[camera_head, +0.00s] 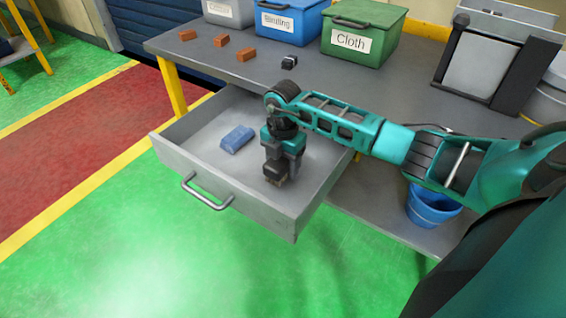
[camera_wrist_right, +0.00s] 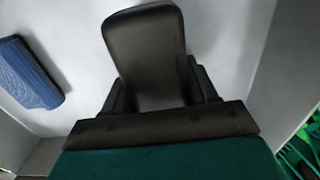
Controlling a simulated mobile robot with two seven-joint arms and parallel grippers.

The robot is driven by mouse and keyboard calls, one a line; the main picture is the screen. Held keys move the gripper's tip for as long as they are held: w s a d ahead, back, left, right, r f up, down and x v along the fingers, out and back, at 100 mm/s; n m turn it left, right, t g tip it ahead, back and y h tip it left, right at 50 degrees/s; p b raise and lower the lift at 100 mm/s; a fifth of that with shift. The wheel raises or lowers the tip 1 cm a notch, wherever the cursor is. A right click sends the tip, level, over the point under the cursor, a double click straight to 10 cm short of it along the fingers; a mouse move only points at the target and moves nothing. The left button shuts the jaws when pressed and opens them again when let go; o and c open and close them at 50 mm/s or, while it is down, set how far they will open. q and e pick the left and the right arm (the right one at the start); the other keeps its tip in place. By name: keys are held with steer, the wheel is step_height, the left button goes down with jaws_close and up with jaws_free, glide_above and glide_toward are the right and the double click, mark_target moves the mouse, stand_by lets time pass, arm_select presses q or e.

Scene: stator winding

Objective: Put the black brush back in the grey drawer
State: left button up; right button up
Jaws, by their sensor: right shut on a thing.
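The grey drawer (camera_head: 222,181) is pulled open under the front of the workbench. My right gripper (camera_head: 276,163) reaches down into the drawer, near its right side. It is shut on the black brush (camera_wrist_right: 145,55), which fills much of the right wrist view between the gripper's fingers (camera_wrist_right: 158,103). In the head view the gripper hides most of the brush; only a small end (camera_head: 277,180) shows below it. I cannot tell whether the brush touches the drawer floor. My left gripper is not in view.
A blue block-like object (camera_head: 237,139) lies in the drawer left of the gripper. On the bench (camera_head: 225,75) are several orange-brown blocks, a small black item (camera_head: 289,62), a blue Binding box (camera_head: 291,20) and a green Cloth box (camera_head: 362,35). A blue bucket (camera_head: 432,207) stands on the lower shelf.

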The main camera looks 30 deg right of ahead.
steer(key=o, duration=1)
steer(key=shift+f, duration=0.1)
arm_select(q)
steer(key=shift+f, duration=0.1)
arm_select(e)
steer(key=shift+r, duration=0.3)
step_height(320, 180, up, 12)
steer(key=shift+f+p, duration=0.1)
steer(key=shift+p, duration=0.65)
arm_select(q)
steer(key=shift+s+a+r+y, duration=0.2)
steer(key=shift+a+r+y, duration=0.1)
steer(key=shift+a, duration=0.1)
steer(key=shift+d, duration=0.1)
